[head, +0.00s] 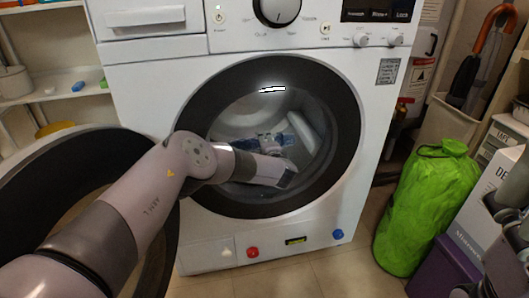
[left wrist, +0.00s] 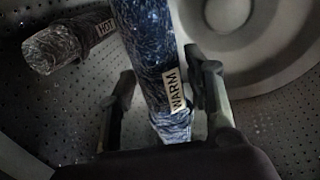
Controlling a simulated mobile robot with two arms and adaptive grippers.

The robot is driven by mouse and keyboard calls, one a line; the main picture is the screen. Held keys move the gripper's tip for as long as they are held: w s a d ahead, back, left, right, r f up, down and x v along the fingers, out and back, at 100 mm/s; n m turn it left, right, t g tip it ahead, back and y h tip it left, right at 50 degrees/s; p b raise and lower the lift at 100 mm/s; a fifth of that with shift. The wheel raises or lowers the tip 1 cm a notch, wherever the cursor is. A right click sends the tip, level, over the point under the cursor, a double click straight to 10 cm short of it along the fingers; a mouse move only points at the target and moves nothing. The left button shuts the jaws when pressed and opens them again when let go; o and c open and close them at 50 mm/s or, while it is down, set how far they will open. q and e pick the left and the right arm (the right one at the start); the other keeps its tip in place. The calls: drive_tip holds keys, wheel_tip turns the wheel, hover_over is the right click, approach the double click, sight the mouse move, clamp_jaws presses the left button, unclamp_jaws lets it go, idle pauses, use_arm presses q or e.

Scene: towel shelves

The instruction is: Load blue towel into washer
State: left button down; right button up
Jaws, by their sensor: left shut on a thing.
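The white washer (head: 140,75) has its round door (head: 25,165) swung open to the left. My left arm reaches through the opening into the drum (head: 250,105). In the left wrist view, my left gripper (left wrist: 160,65) is shut on a blue towel (left wrist: 150,35) with a "WARM" label, inside the drum. Blue cloth (head: 283,138) shows at the drum's back in the head view, partly hidden by my arm. A greyer rolled towel (left wrist: 60,45) labelled "HOT" lies left of the held towel. Grey parts of my right arm are at the right edge; its fingers are unclear.
Red (head: 252,252) and blue (head: 338,234) buttons sit low on the washer front. A green bag (head: 425,205), a purple bin (head: 440,270) and a white box (head: 480,205) stand to the right. Shelves (head: 50,95) are at the left. The floor before the washer is clear.

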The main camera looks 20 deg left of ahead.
use_arm(q)
drive_tip(key=shift+r, duration=0.2)
drive_tip(key=c, duration=0.7)
unclamp_jaws()
drive_tip(key=shift+f, duration=0.1)
drive_tip(key=shift+f, duration=0.15)
